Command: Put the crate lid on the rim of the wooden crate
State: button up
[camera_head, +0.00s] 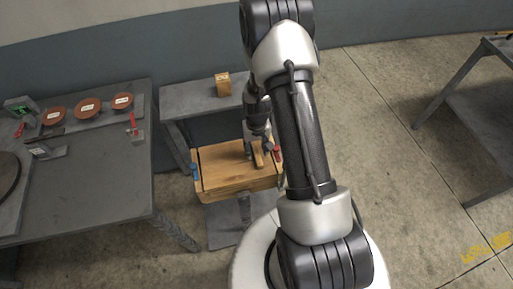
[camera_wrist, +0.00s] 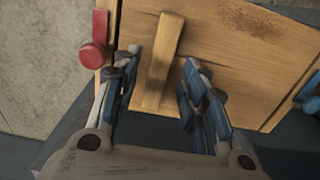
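The wooden crate (camera_head: 238,190) stands on a grey stand in the middle of the head view. The flat wooden crate lid (camera_head: 222,161) lies over its top, and dark seams show along the lid's edges. I cannot tell if it sits fully flush. The lid also fills much of the wrist view (camera_wrist: 225,65), with its raised bar handle (camera_wrist: 163,62) upright in the picture. My gripper (camera_head: 258,153) is low over the lid. In the wrist view its fingers (camera_wrist: 158,85) are open, one on each side of the handle, with gaps on both sides.
A red knob (camera_wrist: 93,56) and a blue knob (camera_head: 194,171) stand at the crate's sides. A grey bench (camera_head: 190,96) behind bears a small wooden block (camera_head: 223,84). A grey table (camera_head: 90,185) with discs and clamps is at left. Open floor lies at right.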

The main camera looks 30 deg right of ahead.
notch_tip(320, 180, up, 23)
jog(key=a+t+p, duration=0.1)
jog(key=a+p, duration=0.2)
jog(key=p, duration=0.1)
jog(key=s+a+r+n+t, duration=0.1)
jog(key=s+a+r, duration=0.15)
jog(key=r, duration=0.35)
jog(key=s+a+r+n, duration=0.1)
jog(key=s+a+r, duration=0.15)
jog(key=r, duration=0.35)
jog(key=s+a+r+t, duration=0.1)
jog(key=s+a+r, duration=0.1)
jog(key=s+r, duration=0.2)
jog(key=s+a+r+n+t, duration=0.1)
jog(key=s+r, duration=0.3)
jog(key=s, duration=0.6)
jog(key=shift+s+a+t, duration=0.3)
jog(key=shift+s+a, duration=0.05)
jog(key=shift+a, duration=0.35)
jog(key=shift+o, duration=0.4)
